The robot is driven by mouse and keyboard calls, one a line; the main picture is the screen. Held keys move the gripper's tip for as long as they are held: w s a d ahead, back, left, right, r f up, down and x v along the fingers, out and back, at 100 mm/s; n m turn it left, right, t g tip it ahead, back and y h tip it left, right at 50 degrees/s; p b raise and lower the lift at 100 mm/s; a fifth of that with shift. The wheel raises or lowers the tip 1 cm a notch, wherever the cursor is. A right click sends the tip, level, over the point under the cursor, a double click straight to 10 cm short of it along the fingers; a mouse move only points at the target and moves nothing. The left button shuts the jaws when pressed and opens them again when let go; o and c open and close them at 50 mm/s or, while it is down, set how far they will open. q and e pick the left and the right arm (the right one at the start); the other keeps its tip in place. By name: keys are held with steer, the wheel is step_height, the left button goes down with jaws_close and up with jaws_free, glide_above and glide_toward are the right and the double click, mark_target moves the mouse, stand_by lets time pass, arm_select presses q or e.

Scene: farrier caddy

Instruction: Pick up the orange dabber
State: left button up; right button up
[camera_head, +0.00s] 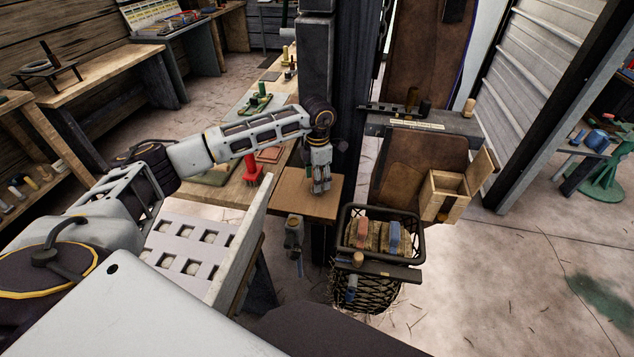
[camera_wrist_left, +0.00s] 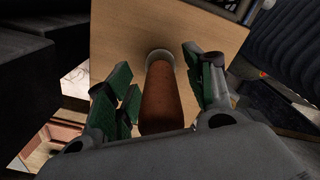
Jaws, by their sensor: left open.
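A rust-orange cylinder with a pale grey end, likely the orange dabber (camera_wrist_left: 163,98), stands out in the left wrist view against a light wooden surface (camera_wrist_left: 120,38). My left gripper (camera_wrist_left: 163,85) is open, with its green-padded fingers on either side of the cylinder. Gaps show beside it near the fingertips, and contact lower down cannot be told. In the head view my left gripper (camera_head: 321,186) points down at the light wooden board (camera_head: 292,200) at the bench end, and the dabber cannot be made out there. My right gripper is not in view.
A black wire basket (camera_head: 347,222) with a red and a blue brush stands right of the board. An open wooden box (camera_head: 440,205) is farther right. A dark post (camera_head: 352,90) rises close behind my left gripper. A red object (camera_head: 252,175) stands on the bench.

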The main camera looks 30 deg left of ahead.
arm_select(q)
steer(key=shift+f, duration=0.35)
jaws_close()
stand_by(0.4)
